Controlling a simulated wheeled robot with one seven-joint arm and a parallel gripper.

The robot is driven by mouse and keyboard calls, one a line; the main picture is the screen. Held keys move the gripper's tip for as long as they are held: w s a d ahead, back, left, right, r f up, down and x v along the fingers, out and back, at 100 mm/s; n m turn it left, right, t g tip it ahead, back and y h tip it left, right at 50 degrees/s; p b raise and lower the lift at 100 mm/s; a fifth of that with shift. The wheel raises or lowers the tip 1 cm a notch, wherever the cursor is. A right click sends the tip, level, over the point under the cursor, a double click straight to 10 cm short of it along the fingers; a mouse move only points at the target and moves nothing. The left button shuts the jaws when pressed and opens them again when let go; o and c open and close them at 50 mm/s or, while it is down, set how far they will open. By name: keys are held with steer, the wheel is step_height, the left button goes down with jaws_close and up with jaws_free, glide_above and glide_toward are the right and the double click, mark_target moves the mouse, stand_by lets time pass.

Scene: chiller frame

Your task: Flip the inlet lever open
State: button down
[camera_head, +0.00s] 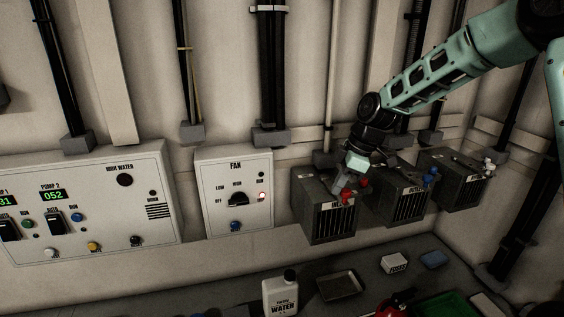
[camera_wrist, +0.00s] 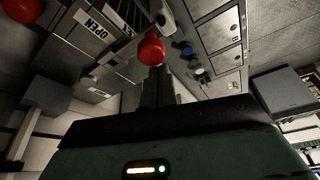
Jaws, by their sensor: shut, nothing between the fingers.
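The leftmost grey box (camera_head: 327,215) on the wall carries red-knobbed levers on its top, with a red knob (camera_head: 348,197) at its front right. Its front label is too small to read surely, so I cannot confirm it as the inlet. My gripper (camera_head: 341,184) is over this box, close to the red knobs, and partly hides the lever. In the wrist view my shut fingers (camera_wrist: 156,88) point at a red ball knob (camera_wrist: 152,51) just past their tips; I cannot tell whether they touch. Another red knob (camera_wrist: 22,8) is at the upper left. An OPEN label (camera_wrist: 96,30) lies between them.
A box with blue knobs (camera_head: 400,205) and one with white knobs (camera_head: 455,185) stand to the right. The fan panel (camera_head: 234,190) is to the left. Below, the counter holds a water bottle (camera_head: 281,294), a tray (camera_head: 338,285) and a fuses box (camera_head: 394,263).

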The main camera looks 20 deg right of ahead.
steer(key=shift+d, duration=0.4)
stand_by(0.3)
steer(key=a, duration=0.5)
steer(key=w+b+v, duration=0.1)
steer(key=b+v, duration=0.2)
steer(key=v, duration=0.7)
steer(key=shift+d+r, duration=0.3)
steer(key=shift+d, duration=0.15)
steer(key=shift+w, duration=0.1)
steer(key=s+a+f+m+g+h+b, duration=0.15)
steer(key=s+a+f, duration=0.25)
steer(key=s+a, duration=0.4)
steer(key=s+a+f+m+b, duration=0.1)
steer(key=s+a+f+b, duration=0.2)
steer(key=s+a+f, duration=0.35)
steer(key=s+a+f+m+h+b, duration=0.1)
steer(key=s+f, duration=0.2)
steer(key=s, duration=0.7)
steer(key=s+a+f+m+b, duration=0.1)
steer(key=s+f+m+b, duration=0.1)
steer(key=s, duration=0.8)
steer(key=shift+a+f+h, duration=0.3)
steer(key=shift+f+h, duration=0.05)
steer(key=shift+f, duration=0.25)
